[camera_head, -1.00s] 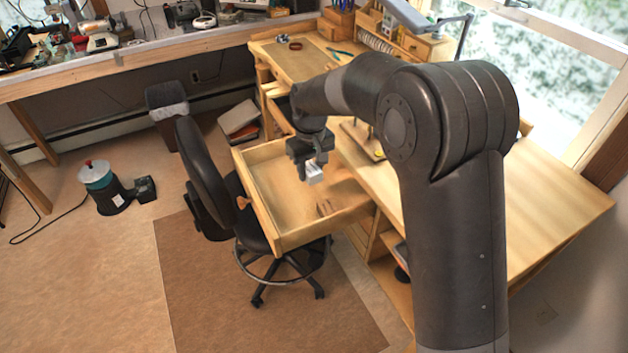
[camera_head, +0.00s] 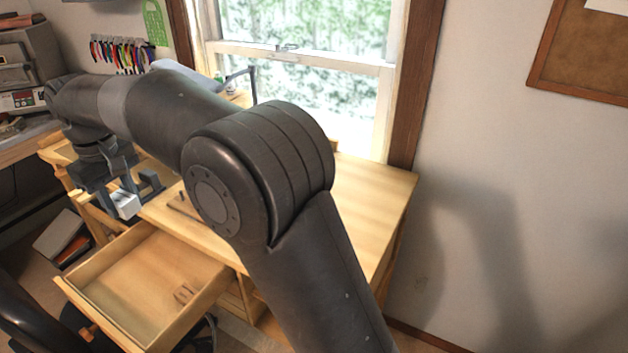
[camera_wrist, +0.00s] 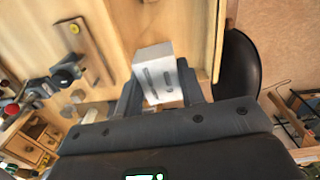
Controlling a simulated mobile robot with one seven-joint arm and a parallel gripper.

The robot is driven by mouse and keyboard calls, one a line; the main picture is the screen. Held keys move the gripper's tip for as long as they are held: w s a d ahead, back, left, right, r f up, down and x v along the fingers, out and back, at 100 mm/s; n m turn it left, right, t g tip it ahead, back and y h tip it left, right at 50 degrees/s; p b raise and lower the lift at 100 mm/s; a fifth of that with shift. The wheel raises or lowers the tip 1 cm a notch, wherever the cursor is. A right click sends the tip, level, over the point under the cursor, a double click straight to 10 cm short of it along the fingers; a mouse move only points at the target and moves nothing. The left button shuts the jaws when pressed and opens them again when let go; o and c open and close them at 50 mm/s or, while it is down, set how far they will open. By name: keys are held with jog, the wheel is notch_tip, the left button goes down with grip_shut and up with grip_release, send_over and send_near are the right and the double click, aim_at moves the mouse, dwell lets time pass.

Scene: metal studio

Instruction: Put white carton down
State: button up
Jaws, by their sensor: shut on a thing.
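The white carton (camera_head: 125,204) is a small pale box held at the end of my gripper (camera_head: 112,192). In the wrist view the carton (camera_wrist: 157,72) shows dark marks on its face and sits between the two fingers of my gripper (camera_wrist: 160,92), which are shut on it. In the head view it is near the left part of the wooden desk (camera_head: 372,195), above or beside the desk's front edge and behind the open drawer (camera_head: 150,280). I cannot tell its exact height. The face of the carton away from the wrist camera is hidden.
The drawer is pulled out, with a small brown item (camera_head: 184,292) inside. A black chair (camera_head: 35,315) stands at the lower left. A wooden strip with a yellow knob (camera_wrist: 88,50) lies on the wood in the wrist view. The desk's right part is clear.

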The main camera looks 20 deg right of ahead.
jog(key=w+d+m, duration=0.3)
jog(key=w+d, duration=0.1)
jog(key=d, duration=0.7)
jog(key=w+d+m, duration=0.3)
jog(key=w+d, duration=0.2)
jog(key=d, duration=0.7)
jog(key=w+d+m, duration=0.3)
jog(key=w+d, duration=0.1)
jog(key=d, duration=0.7)
jog(key=s+d+m, duration=0.3)
jog(key=d, duration=1)
jog(key=s+d+m, duration=0.4)
jog(key=d, duration=0.9)
jog(key=s+d+m, duration=0.3)
jog(key=d, duration=0.9)
send_over(386, 185)
jog(key=f, duration=1.1)
jog(key=shift+s+d+f, duration=0.25)
jog(key=shift+d+f, duration=0.05)
jog(key=shift+f, duration=0.1)
jog(key=shift+w+a+f, duration=0.25)
jog(key=shift+w+f, duration=0.1)
jog(key=shift+f, duration=1.9)
jog(key=shift+f, duration=0.15)
